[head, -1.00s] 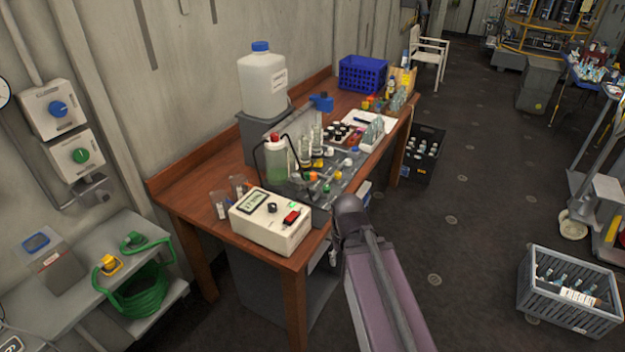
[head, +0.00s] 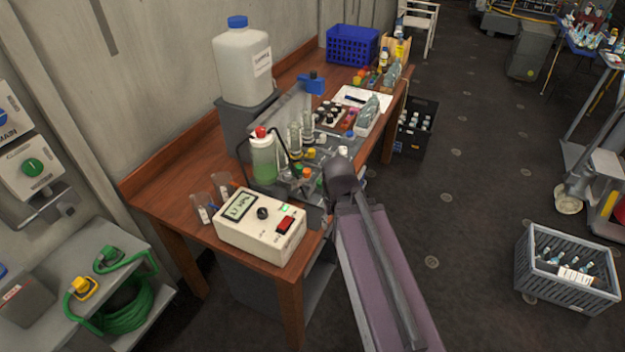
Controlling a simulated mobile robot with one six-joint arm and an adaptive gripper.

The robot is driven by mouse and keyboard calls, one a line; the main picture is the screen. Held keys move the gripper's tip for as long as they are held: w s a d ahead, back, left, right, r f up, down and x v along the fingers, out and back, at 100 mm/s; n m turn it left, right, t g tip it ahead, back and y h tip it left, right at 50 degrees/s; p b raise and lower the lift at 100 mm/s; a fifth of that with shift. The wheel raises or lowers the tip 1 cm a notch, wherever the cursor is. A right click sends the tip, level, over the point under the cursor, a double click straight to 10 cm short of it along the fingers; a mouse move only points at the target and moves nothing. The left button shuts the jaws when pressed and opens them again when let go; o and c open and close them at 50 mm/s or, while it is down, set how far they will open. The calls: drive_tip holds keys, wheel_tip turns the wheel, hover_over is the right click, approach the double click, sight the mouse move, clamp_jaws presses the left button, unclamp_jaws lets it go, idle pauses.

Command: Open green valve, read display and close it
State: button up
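A white meter box (head: 262,225) stands at the near end of the wooden bench. Its display (head: 243,206) is lit and shows dark characters too small to read surely. It has a black knob (head: 262,213), a small green light (head: 284,209) and a red switch (head: 285,223). Behind it is a grey rig with small coloured valves. An orange valve (head: 307,172) shows clearly. The green valve (head: 319,179) is a small patch beside my arm, partly hidden, and its setting cannot be told. My arm's dark joint is in front of the rig's right end.
A white jug with a blue cap (head: 245,66) stands on a grey block behind the rig. A green-filled bottle (head: 263,158) and two beakers (head: 201,206) are near the meter. A green wall knob (head: 32,168) is at far left.

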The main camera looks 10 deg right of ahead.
drive_tip(key=shift+s+d, duration=0.1)
drive_tip(key=shift+d, duration=0.05)
drive_tip(key=w+f+m+y+b, duration=0.3)
drive_tip(key=w+b, duration=0.2)
drive_tip(key=w+f+m+y+b, duration=0.3)
drive_tip(key=w+f+m+b, duration=0.1)
drive_tip(key=w+b, duration=0.1)
drive_tip(key=w+f+m+y+b, duration=0.3)
drive_tip(key=w+f+b, duration=0.1)
drive_tip(key=b, duration=0.3)
drive_tip(key=shift+w+d+f+m, duration=0.15)
drive_tip(key=shift+w+d+m, duration=0.25)
drive_tip(key=w+d+m+y+b, duration=0.1)
drive_tip(key=w+b, duration=0.1)
drive_tip(key=w+d+f+m+t+y+b, duration=0.1)
drive_tip(key=w+d+m+y+b, duration=0.1)
drive_tip(key=w+b, duration=0.1)
drive_tip(key=w+d+m+y+b, duration=0.1)
drive_tip(key=w+d+b, duration=0.1)
drive_tip(key=b, duration=0.1)
drive_tip(key=shift+w+d+f+m+t+y, duration=0.15)
drive_tip(key=shift+f+m+t+y, duration=0.15)
drive_tip(key=shift+f+m, duration=0.1)
drive_tip(key=w+d+m+t+y+b, duration=0.1)
drive_tip(key=w+d+m+y+b, duration=0.3)
drive_tip(key=d+b, duration=0.2)
drive_tip(key=shift+w+d+r, duration=0.2)
drive_tip(key=shift+w+d, duration=0.05)
drive_tip(key=shift+d, duration=0.8)
